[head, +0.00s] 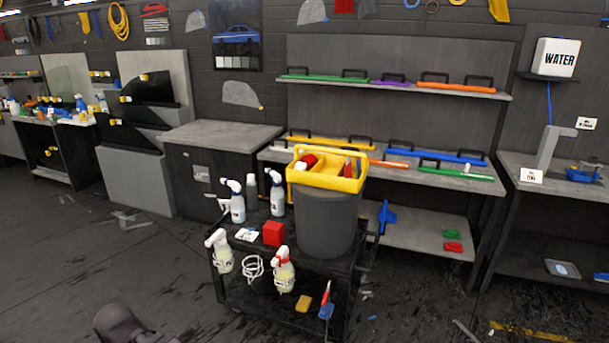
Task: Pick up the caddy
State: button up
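The caddy is a yellow open tray with a raised handle (350,184). It sits on top of a dark grey bucket (325,225) on the black cart, slightly right of the picture's middle. A red item and other small things show inside it, partly hidden by its walls. A dark rounded part, likely of my arm, shows at the bottom left edge, well apart from the caddy. My gripper's fingers are not in view.
The black cart (235,290) also carries several spray bottles, a red block (273,234), a white coil (253,267) and a yellow sponge (302,304). A workbench with shelves of coloured squeegees (345,143) stands close behind. The floor at left is mostly open, with scattered scraps.

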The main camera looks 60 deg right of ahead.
aim_at(346, 174)
jog(key=u, duration=0.95)
jog(key=k, duration=1.25)
jog(key=u, duration=1.9)
jog(key=k, duration=0.1)
jog(key=z, duration=3.95)
